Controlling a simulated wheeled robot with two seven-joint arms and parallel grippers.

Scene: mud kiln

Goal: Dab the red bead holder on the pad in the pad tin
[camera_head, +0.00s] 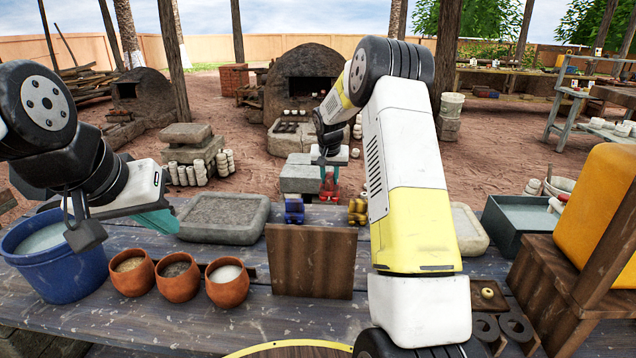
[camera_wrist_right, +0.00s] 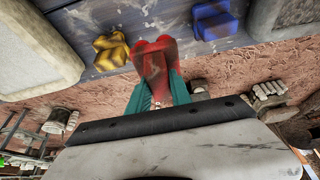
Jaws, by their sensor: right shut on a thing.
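My right gripper (camera_head: 329,182) is shut on the red bead holder (camera_head: 329,190), above the back edge of the table. In the right wrist view the red holder (camera_wrist_right: 157,58) sits between the teal fingers (camera_wrist_right: 155,92). A blue holder (camera_head: 294,211) and a yellow holder (camera_head: 357,211) stand on the table on either side. No pad tin can be told for certain; a dark green open box (camera_head: 520,222) with a grey-blue inside stands at the right. My left gripper (camera_head: 150,221) is over the table's left side; its fingers are partly hidden and its opening is unclear.
An upright wooden board (camera_head: 310,262) stands in front of the holders. A stone tray (camera_head: 225,218), a blue bucket (camera_head: 55,262) and clay pots (camera_head: 180,280) are at the left. A pale tray (camera_head: 468,229) lies behind my right arm. A yellow container (camera_head: 600,207) stands at the right.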

